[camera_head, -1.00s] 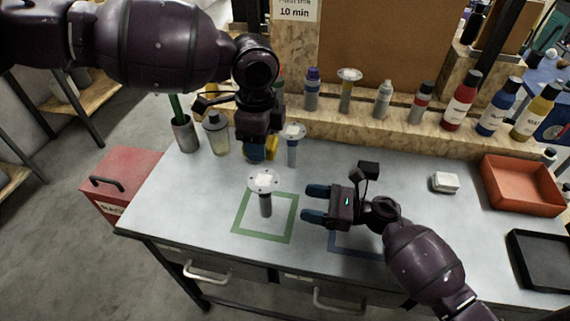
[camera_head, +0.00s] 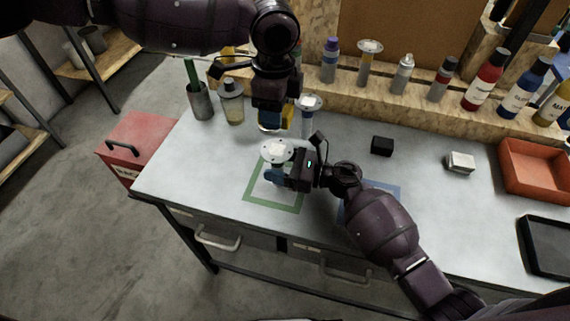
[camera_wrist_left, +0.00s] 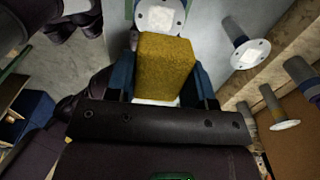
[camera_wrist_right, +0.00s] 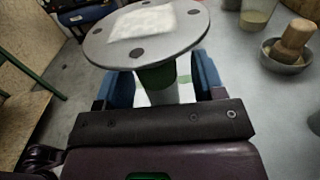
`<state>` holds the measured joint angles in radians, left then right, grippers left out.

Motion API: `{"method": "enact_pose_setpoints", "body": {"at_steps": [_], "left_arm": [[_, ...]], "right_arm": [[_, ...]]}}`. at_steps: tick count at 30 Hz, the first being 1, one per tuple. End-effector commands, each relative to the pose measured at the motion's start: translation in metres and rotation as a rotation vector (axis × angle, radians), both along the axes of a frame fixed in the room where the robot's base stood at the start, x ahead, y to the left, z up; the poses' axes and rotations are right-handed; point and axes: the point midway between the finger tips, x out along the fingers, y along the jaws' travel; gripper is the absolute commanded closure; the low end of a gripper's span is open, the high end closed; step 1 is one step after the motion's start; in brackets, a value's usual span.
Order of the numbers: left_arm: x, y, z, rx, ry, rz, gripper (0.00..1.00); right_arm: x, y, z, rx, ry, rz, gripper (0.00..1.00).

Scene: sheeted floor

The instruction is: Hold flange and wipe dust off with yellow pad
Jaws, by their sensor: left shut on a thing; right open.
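The flange (camera_head: 277,150) stands upright, disc up, by the green outlined square (camera_head: 273,207). A pale patch covers the middle of its disc; the disc also shows in the right wrist view (camera_wrist_right: 180,40). My left gripper (camera_head: 271,123) is shut on the yellow pad (camera_wrist_left: 165,68) and holds it above and behind the flange, apart from it. My right gripper (camera_head: 271,176) is open, low at the flange, with its fingers on either side of the stem under the disc. The right arm partly hides the stem in the head view.
Another flange (camera_head: 310,102) stands just behind, near the shelf. A steel cup (camera_head: 201,104) and a bottle (camera_head: 233,106) stand at the back left. A blue outline (camera_head: 390,187) lies under my right arm. A black block (camera_head: 382,146), white block (camera_head: 460,162) and red tray (camera_head: 533,170) lie right.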

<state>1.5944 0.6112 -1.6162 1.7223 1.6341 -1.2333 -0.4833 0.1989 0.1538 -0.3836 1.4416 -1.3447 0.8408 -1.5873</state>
Motion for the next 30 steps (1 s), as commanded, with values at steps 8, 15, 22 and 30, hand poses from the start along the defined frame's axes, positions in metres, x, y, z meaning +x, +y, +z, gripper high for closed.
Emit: {"method": "enact_pose_setpoints", "body": {"at_steps": [8,15,22,30], "left_arm": [[0.0000,0.0000,0.0001,0.000,0.000,0.000,0.71],[0.0000,0.0000,0.0001,0.000,0.000,0.000,0.71],[-0.0013,0.0004,-0.0030,-0.001,0.007,0.001,0.71],[-0.0019,-0.0001,-0.0093,-0.007,0.012,-0.219,0.71]], "right_arm": [[0.0000,0.0003,0.0000,0.000,0.000,0.000,0.45],[0.0000,0.0002,0.0000,0.000,0.000,0.000,0.81],[-0.0001,0.0001,0.0000,0.000,0.000,0.000,0.97],[-0.0001,0.0001,0.0000,0.000,0.000,0.000,0.97]]}}
